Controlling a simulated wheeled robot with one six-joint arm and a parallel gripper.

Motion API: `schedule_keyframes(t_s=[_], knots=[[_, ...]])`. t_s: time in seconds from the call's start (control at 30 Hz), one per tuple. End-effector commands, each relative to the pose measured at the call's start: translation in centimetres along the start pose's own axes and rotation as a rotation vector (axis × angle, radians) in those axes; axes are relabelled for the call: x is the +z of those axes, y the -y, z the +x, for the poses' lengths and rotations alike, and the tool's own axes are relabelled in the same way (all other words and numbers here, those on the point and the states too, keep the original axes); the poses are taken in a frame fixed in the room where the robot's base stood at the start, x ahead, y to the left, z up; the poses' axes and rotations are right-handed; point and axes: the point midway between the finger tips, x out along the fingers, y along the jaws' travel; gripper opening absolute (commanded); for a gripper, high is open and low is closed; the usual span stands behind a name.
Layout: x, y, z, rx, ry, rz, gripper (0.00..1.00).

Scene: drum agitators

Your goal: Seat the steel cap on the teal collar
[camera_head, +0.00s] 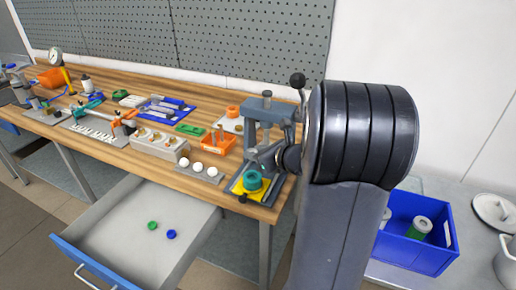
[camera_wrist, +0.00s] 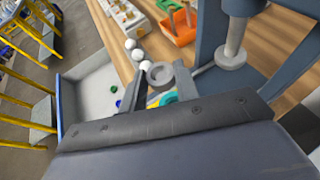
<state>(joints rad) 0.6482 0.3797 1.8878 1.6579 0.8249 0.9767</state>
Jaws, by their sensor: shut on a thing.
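The steel cap (camera_wrist: 160,74), a small grey round piece, is held between the two fingertips of my gripper (camera_wrist: 161,82) in the wrist view. The teal collar (camera_head: 252,181) stands on a yellow base (camera_head: 243,190) at the table's front right corner in the head view. In the head view my gripper (camera_head: 256,160) is over or near the collar; the cap cannot be made out clearly there. Cap and collar look apart.
A grey-blue press (camera_head: 266,113) stands right behind the collar, close to my gripper; its ram (camera_wrist: 234,45) shows in the wrist view. White balls (camera_head: 197,167) sit left of the collar. An open drawer (camera_head: 130,220) juts out in front. A blue crate (camera_head: 405,253) is at right.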

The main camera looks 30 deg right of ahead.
Motion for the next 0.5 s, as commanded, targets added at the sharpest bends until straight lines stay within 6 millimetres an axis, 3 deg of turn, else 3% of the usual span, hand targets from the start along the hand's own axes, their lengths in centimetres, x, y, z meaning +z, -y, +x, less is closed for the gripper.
schedule_keyframes(t_s=[0.5], knots=[[-5.3,0.0,2.2,0.001,0.0,0.0,0.06]])
